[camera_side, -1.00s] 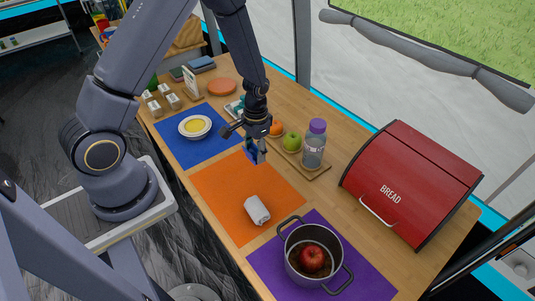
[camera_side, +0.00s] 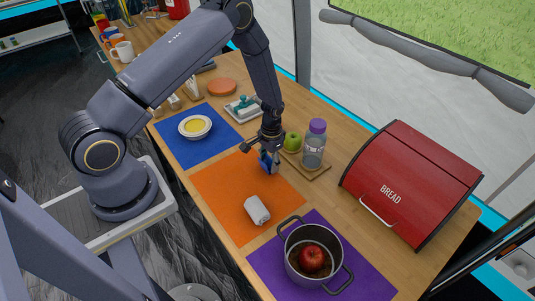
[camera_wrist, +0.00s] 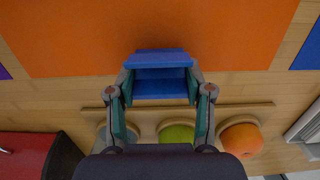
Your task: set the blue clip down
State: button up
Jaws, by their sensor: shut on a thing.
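My gripper (camera_side: 267,147) is shut on the blue clip (camera_side: 268,162), which hangs below the fingers at the far edge of the orange mat (camera_side: 225,200). In the wrist view, the clip (camera_wrist: 160,72) sits between the two fingers of the gripper (camera_wrist: 161,90) and overlaps the mat's edge (camera_wrist: 80,40). Bare wood shows between that edge and the wooden tray. Whether the clip touches the surface or is just above it, I cannot tell.
A white roll (camera_side: 257,210) lies on the orange mat. A pot (camera_side: 327,268) holding a red apple (camera_side: 312,258) stands on the purple mat (camera_side: 265,262). The tray (camera_side: 318,171) bears a bottle (camera_side: 314,145) and green apple (camera_side: 292,141). A red bread bin (camera_side: 420,170) stands right.

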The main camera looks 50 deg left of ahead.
jog(key=shift+f, duration=0.15)
jog(key=shift+f, duration=0.45)
jog(key=shift+c, duration=1.4)
jog(key=o, duration=1)
jog(key=shift+o, duration=0.2)
notch_tip(320, 180, up, 29)
jog(key=s+d+t, duration=0.2)
jog(key=s, duration=0.1)
jog(key=s+d+r+t, duration=0.2)
jog(key=s+r, duration=0.4)
jog(key=s, duration=0.2)
jog(key=s+d+r+t, duration=0.2)
jog(key=s+r, duration=0.5)
jog(key=s, duration=0.2)
